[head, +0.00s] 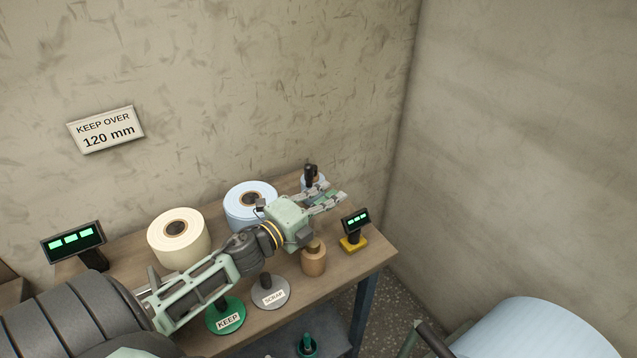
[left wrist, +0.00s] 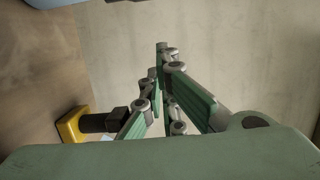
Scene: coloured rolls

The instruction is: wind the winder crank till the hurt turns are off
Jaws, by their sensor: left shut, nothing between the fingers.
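My left gripper (head: 335,199) is above the right part of the wooden bench, its fingers shut and empty. They also show in the left wrist view (left wrist: 160,62). A black upright knob (head: 310,174) on a small pale-blue piece stands just behind the fingers; I cannot tell if this is the winder crank. A light-blue roll (head: 240,215) and a cream roll (head: 179,240) stand on the bench to the left. A large light-blue roll (head: 540,332) is at the lower right. I see no clearly hurt turns. My right gripper is not in view.
The bench (head: 365,262) carries a green KEEP disc (head: 236,306), a grey SCRAP disc (head: 283,291), a brown cylinder (head: 314,263), a yellow-based display (head: 356,222) and a larger display (head: 74,241). A "KEEP OVER 120 mm" sign (head: 105,129) hangs on the wall.

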